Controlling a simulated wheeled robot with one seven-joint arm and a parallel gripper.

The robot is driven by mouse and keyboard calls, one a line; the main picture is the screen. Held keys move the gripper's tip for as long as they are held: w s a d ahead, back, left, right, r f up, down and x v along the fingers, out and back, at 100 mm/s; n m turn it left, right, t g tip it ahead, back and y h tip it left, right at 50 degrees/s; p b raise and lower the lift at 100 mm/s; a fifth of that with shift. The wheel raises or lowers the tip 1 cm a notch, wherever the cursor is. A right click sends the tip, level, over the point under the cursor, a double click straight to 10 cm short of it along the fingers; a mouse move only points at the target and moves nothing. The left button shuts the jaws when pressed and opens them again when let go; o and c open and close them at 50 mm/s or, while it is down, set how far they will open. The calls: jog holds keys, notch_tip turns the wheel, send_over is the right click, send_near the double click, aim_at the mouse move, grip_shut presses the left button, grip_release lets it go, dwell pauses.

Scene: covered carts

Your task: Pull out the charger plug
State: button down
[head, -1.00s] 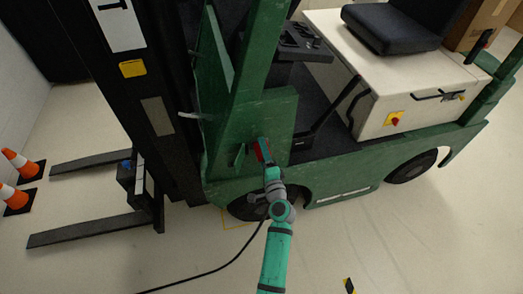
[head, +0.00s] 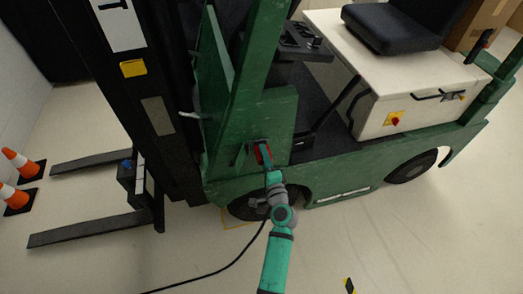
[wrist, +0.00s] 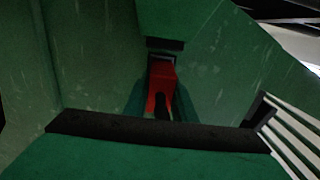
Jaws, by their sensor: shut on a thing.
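The red charger plug (head: 263,154) is at the green side panel of the forklift (head: 240,130), low beside the mast. My gripper (head: 268,166) is shut on it. In the wrist view the red plug (wrist: 162,80) shows between the two teal fingers of my gripper (wrist: 160,100), with a dark recess around its far end. I cannot tell how much of the plug is inside the socket. A black cable (head: 240,252) runs from below the gripper down to the floor.
The forks (head: 90,228) extend left, near orange cones (head: 18,165). A front wheel (head: 248,207) is just below my gripper. The white seat box (head: 375,100) is to the right. Open pale floor lies in front.

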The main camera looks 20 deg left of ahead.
jog(key=shift+v, duration=2.1)
jog(key=shift+d, duration=0.1)
